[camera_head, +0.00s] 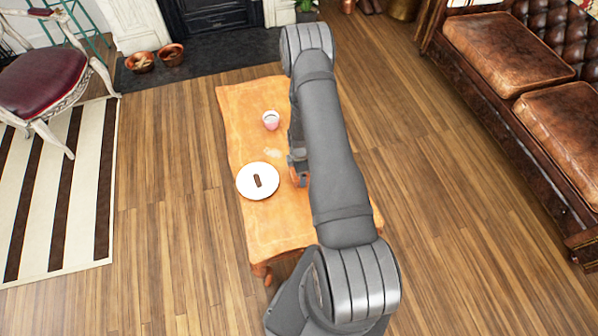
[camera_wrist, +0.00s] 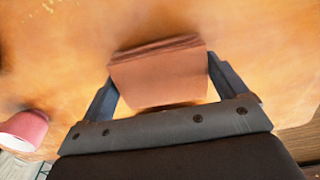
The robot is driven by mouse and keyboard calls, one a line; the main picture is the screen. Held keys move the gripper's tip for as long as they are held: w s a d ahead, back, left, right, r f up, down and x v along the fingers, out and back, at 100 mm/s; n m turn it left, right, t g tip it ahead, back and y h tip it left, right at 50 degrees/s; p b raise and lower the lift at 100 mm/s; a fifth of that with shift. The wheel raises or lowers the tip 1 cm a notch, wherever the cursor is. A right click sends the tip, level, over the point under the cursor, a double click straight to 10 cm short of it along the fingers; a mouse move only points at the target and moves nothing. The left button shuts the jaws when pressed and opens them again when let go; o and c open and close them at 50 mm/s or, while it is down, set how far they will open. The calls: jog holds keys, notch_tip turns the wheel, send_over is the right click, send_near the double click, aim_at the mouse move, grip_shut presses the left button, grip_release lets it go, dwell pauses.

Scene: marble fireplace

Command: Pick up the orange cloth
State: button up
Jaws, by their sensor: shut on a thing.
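The orange cloth (camera_wrist: 160,75) is a folded, brownish-orange block between the two fingers of my gripper (camera_wrist: 162,90) in the wrist view. The fingers touch its left and right sides, and my gripper is shut on it. In the head view a small orange part of the cloth (camera_head: 294,175) shows beside my gripper (camera_head: 299,180); my arm hides the rest. It is just right of the white plate, over the table. I cannot tell whether the cloth is clear of the tabletop.
The wooden table (camera_head: 245,110) carries a white plate (camera_head: 246,186) with a small brown bar (camera_head: 258,181) on it. A pink cup (camera_head: 271,121) stands farther back and also shows in the wrist view (camera_wrist: 24,130). A leather sofa (camera_head: 530,70) is at right, a chair (camera_head: 45,80) at left.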

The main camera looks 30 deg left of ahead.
jog(key=r, duration=0.2)
jog(key=d+r, duration=0.1)
jog(key=shift+r, duration=0.35)
jog(key=w+d+r, duration=0.1)
jog(key=d+r, duration=0.5)
jog(key=d, duration=0.4)
jog(key=shift+d+r, duration=0.15)
jog(key=shift+d, duration=0.2)
jog(key=shift+w, duration=0.1)
